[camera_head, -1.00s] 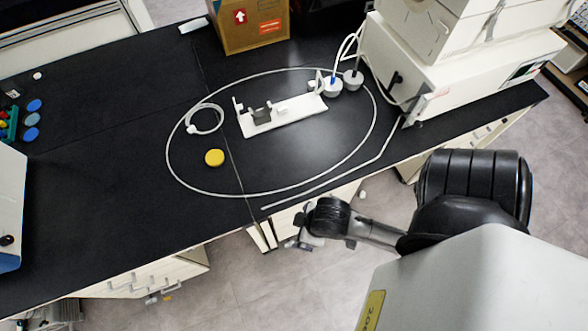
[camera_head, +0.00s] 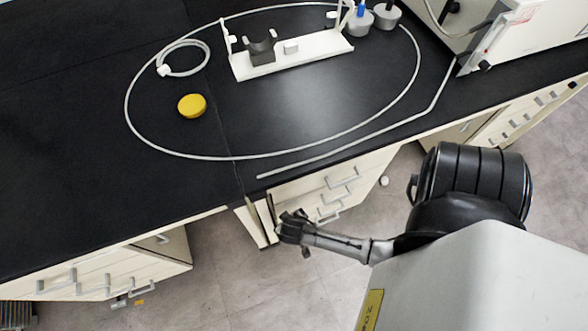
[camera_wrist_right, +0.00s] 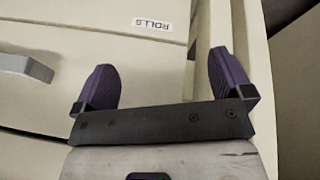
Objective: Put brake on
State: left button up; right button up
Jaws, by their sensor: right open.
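I cannot make out a brake in either view. My right gripper (camera_head: 290,226) hangs in front of the bench, beside the drawer cabinet (camera_head: 340,185), above the floor. In the right wrist view my right gripper (camera_wrist_right: 165,72) is open. Its two purple-padded fingers are wide apart with nothing between them. Behind them is a cream drawer front (camera_wrist_right: 165,62) with a label and, at left, a grey handle (camera_wrist_right: 26,66). Whether the fingers touch the cabinet cannot be told. My left gripper is not in view.
The black bench top (camera_head: 80,150) carries a white stand (camera_head: 290,58), a yellow disc (camera_head: 192,105), a coiled tube (camera_head: 185,58) and a long looped tube (camera_head: 126,110). A white machine (camera_head: 530,35) stands at right. Grey floor (camera_head: 240,280) lies open below.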

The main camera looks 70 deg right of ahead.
notch_tip(320, 180, down, 26)
jog(key=s+a+m+b, duration=0.2)
jog(key=a+m+b, duration=0.1)
jog(key=b, duration=0.7)
jog(key=shift+g+h, duration=0.3)
jog(key=b+x, duration=0.3)
jog(key=x, duration=0.1)
jog(key=b+x, duration=0.3)
jog(key=x, duration=0.1)
jog(key=b+x, duration=0.3)
jog(key=x, duration=0.1)
jog(key=shift+s+f, duration=0.2)
jog(key=shift+f, duration=0.25)
pick_arm(q)
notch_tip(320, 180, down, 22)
jog(key=b, duration=0.1)
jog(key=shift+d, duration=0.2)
pick_arm(e)
jog(key=shift+w+d+f, duration=0.15)
jog(key=shift+d+f, duration=0.25)
jog(key=shift+f, duration=0.2)
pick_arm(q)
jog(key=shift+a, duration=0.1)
pick_arm(e)
jog(key=shift+c, duration=0.2)
